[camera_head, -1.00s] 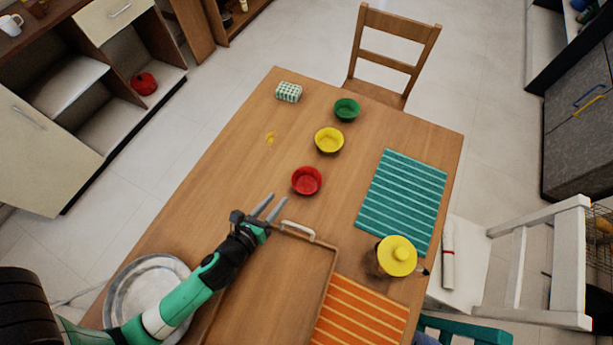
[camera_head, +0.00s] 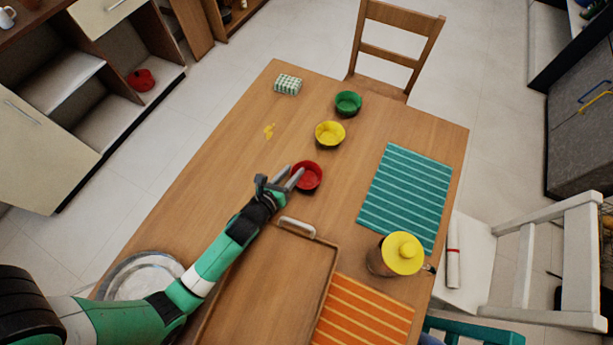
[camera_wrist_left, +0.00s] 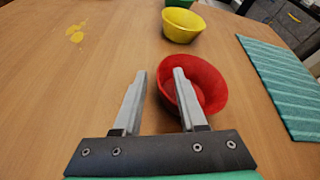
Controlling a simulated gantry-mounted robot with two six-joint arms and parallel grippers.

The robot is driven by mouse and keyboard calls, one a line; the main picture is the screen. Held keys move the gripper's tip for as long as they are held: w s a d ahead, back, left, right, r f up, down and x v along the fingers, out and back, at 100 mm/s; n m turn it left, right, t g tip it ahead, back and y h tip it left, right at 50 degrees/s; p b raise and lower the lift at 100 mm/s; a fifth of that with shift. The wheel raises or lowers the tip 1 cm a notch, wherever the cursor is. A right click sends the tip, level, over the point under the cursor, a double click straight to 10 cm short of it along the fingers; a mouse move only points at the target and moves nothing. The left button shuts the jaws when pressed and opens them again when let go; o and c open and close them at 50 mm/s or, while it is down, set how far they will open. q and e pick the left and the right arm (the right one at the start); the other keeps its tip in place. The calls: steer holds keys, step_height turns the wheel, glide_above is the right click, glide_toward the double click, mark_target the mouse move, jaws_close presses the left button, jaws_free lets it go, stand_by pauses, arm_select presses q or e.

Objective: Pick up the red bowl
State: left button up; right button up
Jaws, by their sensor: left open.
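My left gripper (camera_head: 290,172) is open at the near left side of the red bowl. In the left wrist view the red bowl (camera_wrist_left: 203,86) lies behind and to the right of my left gripper (camera_wrist_left: 158,76). The right finger overlaps the bowl's left rim in that view, and the left finger is over bare table. I cannot tell whether the finger touches the rim. My right gripper is not in view.
A yellow bowl (camera_head: 330,134) and a green bowl (camera_head: 348,103) stand beyond the red one. A teal striped mat (camera_head: 405,195) and a yellow-lidded pot (camera_head: 396,254) are to the right. A wooden tray (camera_head: 262,290) lies in front.

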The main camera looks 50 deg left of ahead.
arm_select(q)
jaws_close()
steer(key=shift+r, duration=0.1)
steer(key=shift+r+p, duration=0.55)
steer(key=shift+r, duration=0.05)
steer(key=r+p, duration=0.2)
steer(key=r, duration=0.1)
steer(key=shift+s+d, duration=0.1)
steer(key=shift+d, duration=0.1)
steer(key=s+d+r+p, duration=0.5)
steer(key=d+r, duration=0.3)
steer(key=d, duration=0.3)
steer(key=shift+p+v, duration=0.4)
steer(key=shift+v, duration=0.65)
